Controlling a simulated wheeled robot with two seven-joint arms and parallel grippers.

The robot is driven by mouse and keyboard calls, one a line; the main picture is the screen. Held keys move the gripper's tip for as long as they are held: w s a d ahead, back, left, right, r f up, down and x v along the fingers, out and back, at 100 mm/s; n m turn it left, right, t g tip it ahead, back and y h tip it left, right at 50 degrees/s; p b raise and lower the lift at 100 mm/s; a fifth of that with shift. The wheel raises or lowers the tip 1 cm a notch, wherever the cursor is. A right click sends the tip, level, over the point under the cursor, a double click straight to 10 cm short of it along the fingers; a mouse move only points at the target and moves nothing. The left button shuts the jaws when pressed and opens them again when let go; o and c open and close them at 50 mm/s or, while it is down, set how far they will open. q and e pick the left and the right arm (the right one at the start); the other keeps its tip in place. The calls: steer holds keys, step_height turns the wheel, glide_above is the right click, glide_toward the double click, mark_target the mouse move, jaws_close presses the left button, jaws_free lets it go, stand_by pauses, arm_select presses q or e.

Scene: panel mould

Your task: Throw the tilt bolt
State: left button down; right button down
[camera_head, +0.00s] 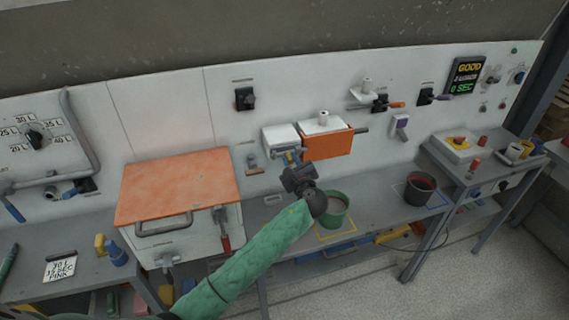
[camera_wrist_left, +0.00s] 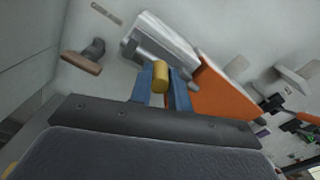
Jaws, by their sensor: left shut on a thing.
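The tilt bolt's yellow knob (camera_wrist_left: 161,76) shows in the left wrist view between the two blue fingers of my left gripper (camera_wrist_left: 163,84). The fingers are shut on it. The knob sits at the lower edge of a white and grey housing (camera_wrist_left: 165,40). In the head view my left gripper (camera_head: 291,158) reaches up to the underside of this white housing (camera_head: 281,138) on the panel. An orange box (camera_head: 327,144) adjoins the housing on the right and also shows in the wrist view (camera_wrist_left: 220,92). The bolt's rod is mostly hidden. My right gripper is in neither view.
A green bucket (camera_head: 334,222) stands on the bench just right of my left wrist. A dark bucket (camera_head: 420,190) stands farther right. An orange-topped cabinet (camera_head: 178,184) is at left. A small lever (camera_head: 252,163) sits on the panel left of my gripper. The display (camera_head: 465,76) reads GOOD.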

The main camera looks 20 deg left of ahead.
arm_select(q)
steer(key=shift+w+d, duration=0.4)
steer(key=shift+d, duration=0.2)
steer(key=shift+w+d, duration=0.35)
steer(key=shift+d, duration=0.2)
steer(key=c, duration=1.4)
jaws_free()
steer(key=shift+d, duration=0.1)
steer(key=shift+o, duration=0.4)
steer(key=shift+w+d, duration=0.1)
steer(key=shift+s+f+b, duration=0.1)
steer(key=shift+s+b, duration=0.2)
steer(key=shift+b, duration=0.05)
steer(key=b, duration=0.3)
glide_toward(296, 152)
steer(key=v, duration=0.2)
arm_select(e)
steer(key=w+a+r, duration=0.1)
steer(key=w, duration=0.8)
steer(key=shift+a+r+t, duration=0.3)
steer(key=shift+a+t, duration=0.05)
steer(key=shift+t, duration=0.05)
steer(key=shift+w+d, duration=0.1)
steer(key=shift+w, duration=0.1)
arm_select(q)
steer(key=shift+s, duration=0.1)
